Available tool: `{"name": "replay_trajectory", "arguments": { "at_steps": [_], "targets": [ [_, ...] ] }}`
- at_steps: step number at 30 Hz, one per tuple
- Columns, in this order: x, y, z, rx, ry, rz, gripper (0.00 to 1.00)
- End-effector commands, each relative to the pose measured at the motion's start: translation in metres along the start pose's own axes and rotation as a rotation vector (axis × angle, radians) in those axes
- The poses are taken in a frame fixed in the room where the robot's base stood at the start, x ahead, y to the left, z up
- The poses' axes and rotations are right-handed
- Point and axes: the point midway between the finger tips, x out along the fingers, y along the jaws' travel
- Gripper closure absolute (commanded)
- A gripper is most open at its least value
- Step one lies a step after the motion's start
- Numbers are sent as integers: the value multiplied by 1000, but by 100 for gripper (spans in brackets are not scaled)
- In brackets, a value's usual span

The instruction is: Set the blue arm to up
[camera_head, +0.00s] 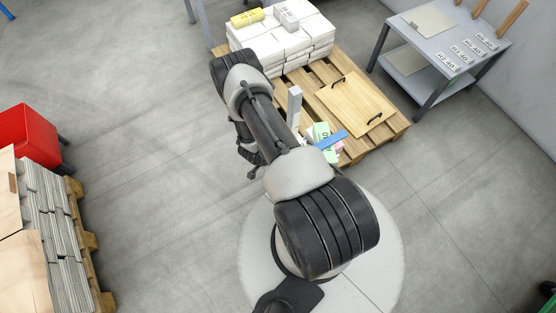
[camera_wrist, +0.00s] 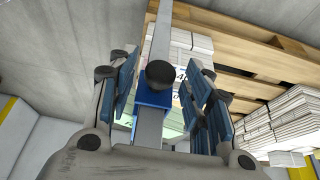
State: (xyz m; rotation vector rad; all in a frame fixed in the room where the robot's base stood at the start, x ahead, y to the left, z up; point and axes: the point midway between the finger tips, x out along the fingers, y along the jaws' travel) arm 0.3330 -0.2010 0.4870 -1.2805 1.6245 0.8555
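The blue arm (camera_head: 332,139) is a flat bar near the front edge of the pallet, slanting slightly up to the right in the head view. It lies over small green and pink paper stacks. A grey post (camera_head: 294,105) stands upright near it. In the wrist view a blue part (camera_wrist: 153,100) sits on a grey bar, with a round black knob (camera_wrist: 160,74) in front. My gripper (camera_wrist: 158,66) is open, its blue-padded fingers apart on either side of these in the picture. I cannot tell whether they touch. In the head view my gripper (camera_head: 252,157) is partly hidden by my arm.
The wooden pallet (camera_head: 388,135) bears white paper stacks (camera_head: 290,45) and a wooden board with black handles (camera_head: 355,102). A grey table (camera_head: 425,40) stands right. A red bin (camera_head: 25,135) and another loaded pallet (camera_head: 88,240) are left. The floor between is clear.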

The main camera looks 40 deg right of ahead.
Motion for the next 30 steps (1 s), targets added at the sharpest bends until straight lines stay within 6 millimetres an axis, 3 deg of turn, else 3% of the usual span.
{"name": "replay_trajectory", "arguments": {
  "at_steps": [19, 26, 30],
  "targets": [
    [0, 0, 0, 0, 0, 0, 100],
    [-2, 0, -1, 0, 0, 0, 100],
    [-14, -1, -6, 0, 0, -1, 100]
  ]
}}
